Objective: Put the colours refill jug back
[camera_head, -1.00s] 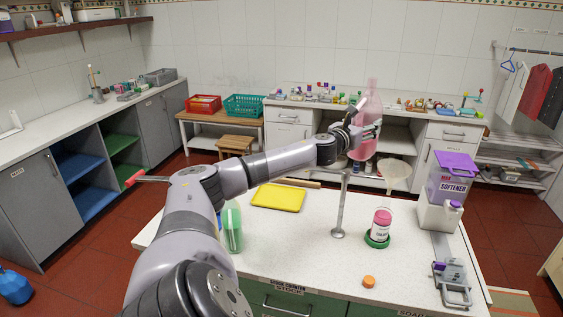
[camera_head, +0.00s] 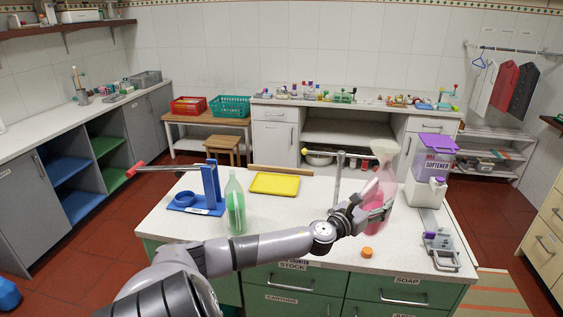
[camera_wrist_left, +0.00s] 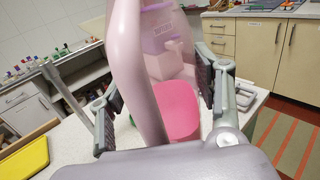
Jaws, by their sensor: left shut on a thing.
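The colours refill jug (camera_head: 384,165) is a tall, see-through pink jug with darker pink liquid low inside. My left gripper (camera_head: 372,207) is shut on it and holds it upright over the right part of the counter. Whether its base touches the counter I cannot tell. In the left wrist view the jug (camera_wrist_left: 125,60) fills the space between the two fingers (camera_wrist_left: 160,95), with the pink liquid behind its handle. An orange cap (camera_head: 367,253) lies on the counter just below the jug. My right gripper is not in view.
On the counter (camera_head: 300,220) stand a green bottle (camera_head: 235,205), a blue stand (camera_head: 208,190), a yellow tray (camera_head: 274,184) and a metal post (camera_head: 338,175). A white jug (camera_head: 425,192) and purple-lidded softener container (camera_head: 433,160) stand right. The back shelf unit (camera_head: 350,132) has open space.

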